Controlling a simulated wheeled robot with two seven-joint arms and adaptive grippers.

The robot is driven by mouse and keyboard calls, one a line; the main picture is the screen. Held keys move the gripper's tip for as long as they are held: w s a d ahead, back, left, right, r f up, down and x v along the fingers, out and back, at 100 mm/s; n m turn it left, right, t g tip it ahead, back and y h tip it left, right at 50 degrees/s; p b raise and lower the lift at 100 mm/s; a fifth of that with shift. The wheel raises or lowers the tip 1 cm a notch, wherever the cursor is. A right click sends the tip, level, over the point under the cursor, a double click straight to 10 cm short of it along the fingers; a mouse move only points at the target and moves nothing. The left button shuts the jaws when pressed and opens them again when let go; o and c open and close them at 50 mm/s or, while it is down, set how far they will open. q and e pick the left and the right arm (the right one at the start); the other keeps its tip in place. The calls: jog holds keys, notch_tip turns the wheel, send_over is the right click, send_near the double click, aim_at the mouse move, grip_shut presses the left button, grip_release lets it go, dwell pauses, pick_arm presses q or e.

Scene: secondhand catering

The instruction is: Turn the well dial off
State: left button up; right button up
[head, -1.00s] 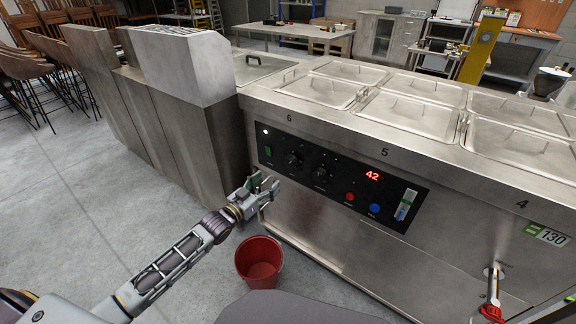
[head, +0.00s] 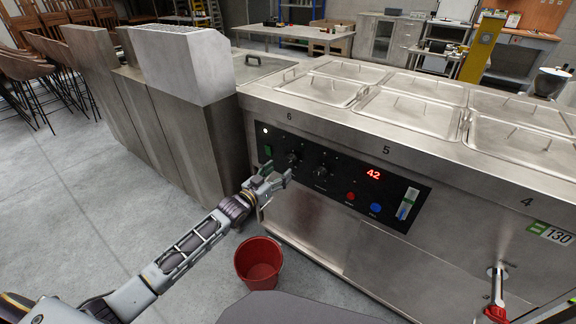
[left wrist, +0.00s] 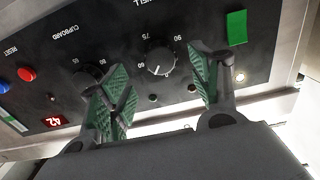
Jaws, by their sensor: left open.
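The well dial (head: 292,157) is a round black knob on the black control panel, next to the green switch. In the left wrist view, the well dial (left wrist: 160,57) has a white pointer mark and numbers around it, and its "WELL" label appears upside down. My left gripper (head: 279,172) is open just in front of the panel, below the dial in the head view. In the left wrist view, the dial shows between the two green-padded fingers of the gripper (left wrist: 158,68). I cannot tell whether they touch it. My right gripper is not in view.
The cupboard dial (head: 320,172) is beside the well dial; a finger partly covers it in the wrist view. A green switch (head: 268,151), red button (head: 351,197), blue button (head: 376,208) and red "42" display (head: 373,174) share the panel. A red bucket (head: 258,262) stands on the floor.

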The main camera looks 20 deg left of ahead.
aim_at(288, 163)
pick_arm(q)
jog(key=shift+w+d, duration=0.2)
jog(key=shift+w, duration=0.45)
jog(key=shift+b+x, duration=0.7)
jog(key=shift+x, duration=1.6)
jog(key=shift+w+d, duration=0.1)
jog(key=shift+w, duration=0.15)
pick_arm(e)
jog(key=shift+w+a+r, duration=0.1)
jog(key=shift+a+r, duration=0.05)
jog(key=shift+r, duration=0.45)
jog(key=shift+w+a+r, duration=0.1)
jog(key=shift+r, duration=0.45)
pick_arm(q)
jog(key=c, duration=1)
jog(key=shift+c, duration=0.2)
jog(key=shift+n+p, duration=0.3)
jog(key=shift+p, duration=0.05)
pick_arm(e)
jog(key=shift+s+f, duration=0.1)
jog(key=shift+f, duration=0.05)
